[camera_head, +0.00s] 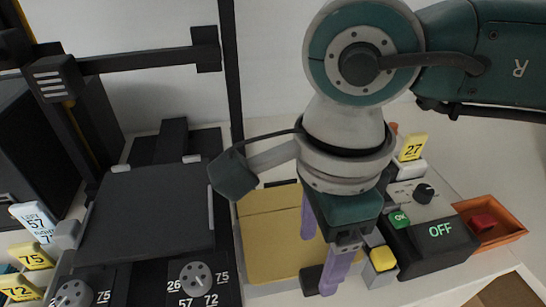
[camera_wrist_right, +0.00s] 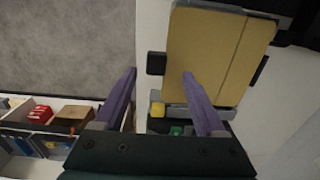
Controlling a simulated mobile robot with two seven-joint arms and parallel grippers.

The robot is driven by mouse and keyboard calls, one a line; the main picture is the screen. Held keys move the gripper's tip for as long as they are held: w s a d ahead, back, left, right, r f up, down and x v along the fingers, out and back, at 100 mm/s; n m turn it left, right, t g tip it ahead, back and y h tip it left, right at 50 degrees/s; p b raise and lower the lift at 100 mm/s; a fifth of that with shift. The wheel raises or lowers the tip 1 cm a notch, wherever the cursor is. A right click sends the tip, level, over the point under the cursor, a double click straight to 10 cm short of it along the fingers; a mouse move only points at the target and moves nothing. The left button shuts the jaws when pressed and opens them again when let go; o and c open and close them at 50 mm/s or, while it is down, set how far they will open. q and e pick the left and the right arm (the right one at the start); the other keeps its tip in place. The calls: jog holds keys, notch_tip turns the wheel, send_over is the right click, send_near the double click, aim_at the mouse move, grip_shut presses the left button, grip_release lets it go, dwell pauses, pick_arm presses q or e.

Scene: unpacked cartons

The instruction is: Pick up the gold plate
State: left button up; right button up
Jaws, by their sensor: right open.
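The gold plate (camera_head: 268,248) lies flat on the white worktop, left of and partly behind my right gripper. It also shows in the right wrist view (camera_wrist_right: 205,50), with a dark block (camera_wrist_right: 156,63) at its near left edge and a seam across it. My right gripper (camera_head: 318,264) has two purple fingers, spread apart with nothing between them. In the right wrist view (camera_wrist_right: 159,75) one finger overlaps the plate and the other is off its edge, with the dark block between their lines. Contact with the plate cannot be told. My left gripper is not in view.
A dark flat bed (camera_head: 148,220) with numbered dials stands at the left. A black control box (camera_head: 430,243) showing OFF, a yellow button (camera_head: 382,260) and an orange tray (camera_head: 490,220) with a red item stand right of the plate. Yellow number tags stand at both sides.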

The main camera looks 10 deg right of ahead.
aim_at(315, 276)
jog(key=f, duration=0.4)
jog(key=shift+s+f, duration=0.1)
jog(key=shift+s, duration=0.2)
grip_shut()
dwell(0.5)
